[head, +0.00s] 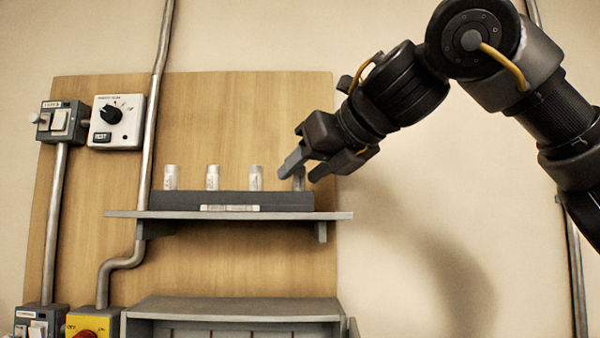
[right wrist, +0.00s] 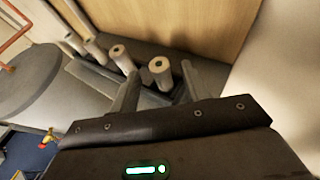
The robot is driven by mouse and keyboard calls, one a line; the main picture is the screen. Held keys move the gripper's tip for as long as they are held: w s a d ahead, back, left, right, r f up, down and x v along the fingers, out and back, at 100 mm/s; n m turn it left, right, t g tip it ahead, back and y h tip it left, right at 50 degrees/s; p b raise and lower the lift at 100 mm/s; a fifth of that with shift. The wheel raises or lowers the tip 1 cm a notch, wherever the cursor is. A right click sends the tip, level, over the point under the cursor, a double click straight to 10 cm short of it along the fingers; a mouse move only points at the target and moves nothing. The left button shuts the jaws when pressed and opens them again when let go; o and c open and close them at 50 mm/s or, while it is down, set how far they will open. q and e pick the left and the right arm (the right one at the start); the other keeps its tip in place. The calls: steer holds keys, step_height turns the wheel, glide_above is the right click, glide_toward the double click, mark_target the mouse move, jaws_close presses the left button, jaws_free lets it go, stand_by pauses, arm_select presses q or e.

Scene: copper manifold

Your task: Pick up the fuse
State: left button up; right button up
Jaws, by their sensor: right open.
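Several pale cylindrical fuses stand upright in a row in a dark holder (head: 235,200) on a wall shelf. The left fuse (head: 171,177), second fuse (head: 212,177) and third fuse (head: 256,178) show clearly in the head view. The rightmost fuse (head: 299,180) is partly hidden there by my right gripper (head: 298,174). My right gripper is open at that fuse. In the right wrist view the rightmost fuse (right wrist: 160,72) shows its hollow-looking top between the spread fingers (right wrist: 158,88), with no clear contact. The third fuse (right wrist: 121,58) stands just left of the fingers. My left gripper is out of view.
The grey shelf (head: 335,215) juts from a wooden board (head: 260,110). A pipe (head: 155,120) runs just left of the holder. A dial box (head: 117,122) and a switch (head: 62,121) are further left. A grey open box (head: 230,305) is below. The wall right of the board is mostly clear.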

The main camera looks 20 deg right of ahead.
steer(key=x, duration=0.3)
steer(key=shift+d, duration=0.2)
steer(key=shift+s+r, duration=0.1)
steer(key=shift+s, duration=0.3)
steer(key=shift+c, duration=1.4)
jaws_close()
